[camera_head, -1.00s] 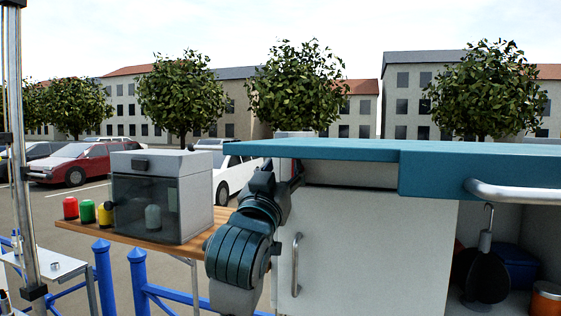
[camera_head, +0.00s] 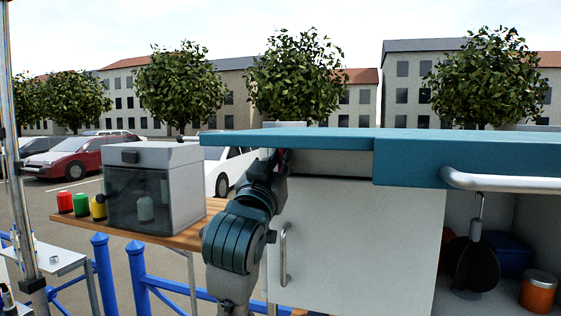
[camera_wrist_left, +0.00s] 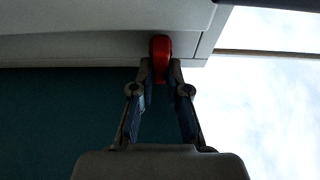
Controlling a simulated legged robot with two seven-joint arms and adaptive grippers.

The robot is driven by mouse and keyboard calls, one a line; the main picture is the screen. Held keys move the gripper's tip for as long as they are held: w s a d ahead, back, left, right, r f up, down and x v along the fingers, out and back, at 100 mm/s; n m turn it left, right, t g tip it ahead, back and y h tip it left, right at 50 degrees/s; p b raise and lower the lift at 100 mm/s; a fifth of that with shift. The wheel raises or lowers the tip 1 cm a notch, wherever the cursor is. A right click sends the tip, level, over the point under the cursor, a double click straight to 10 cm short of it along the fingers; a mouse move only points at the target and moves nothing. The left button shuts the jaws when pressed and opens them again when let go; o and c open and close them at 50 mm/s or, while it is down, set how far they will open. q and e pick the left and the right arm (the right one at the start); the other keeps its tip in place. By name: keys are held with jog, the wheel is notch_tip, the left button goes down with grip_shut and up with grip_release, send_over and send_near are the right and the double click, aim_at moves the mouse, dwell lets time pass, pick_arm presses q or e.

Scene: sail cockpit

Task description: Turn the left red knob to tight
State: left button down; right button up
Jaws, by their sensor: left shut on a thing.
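The left red knob (camera_wrist_left: 160,58) sits under the edge of a grey panel at the top middle of the left wrist view. My left gripper (camera_wrist_left: 161,78) is shut on it, with a finger on each side. In the head view my left gripper (camera_head: 277,160) is just under the teal top's left end, mostly hidden behind my own arm. Only a small bit of red shows there. The knob's turn angle cannot be read. My right gripper is in neither view.
The teal top (camera_head: 300,137) overhangs a white cabinet (camera_head: 350,235) with a door handle (camera_head: 284,255). A metal rail (camera_head: 500,181) runs at right. A glass-fronted box (camera_head: 155,190) and coloured jars stand on a wooden table (camera_head: 195,238) at left. Blue fence posts (camera_head: 103,275) stand below.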

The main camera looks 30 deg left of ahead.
pick_arm(q)
jog(key=m+h, duration=0.2)
jog(key=m, duration=0.2)
jog(key=m+h, duration=0.2)
jog(key=m, duration=0.1)
jog(key=shift+m+p, duration=0.3)
jog(key=shift+m, duration=0.1)
jog(key=m+g+h+p, duration=0.1)
jog(key=m, duration=0.3)
jog(key=m+g+h+p, duration=0.1)
jog(key=m, duration=0.4)
jog(key=m+g+h+p, duration=0.1)
jog(key=m, duration=0.3)
jog(key=shift+w+d+f+g+h+p, duration=0.15)
jog(key=shift+d+f+g+h+p, duration=0.05)
jog(key=shift+f+g+h+p, duration=0.2)
jog(key=shift+m, duration=0.5)
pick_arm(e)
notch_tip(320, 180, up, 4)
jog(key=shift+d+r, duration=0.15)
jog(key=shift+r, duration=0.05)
pick_arm(q)
jog(key=shift+f, duration=0.1)
jog(key=c, duration=1.2)
grip_release()
jog(key=shift+o, duration=0.2)
jog(key=shift+w, duration=0.1)
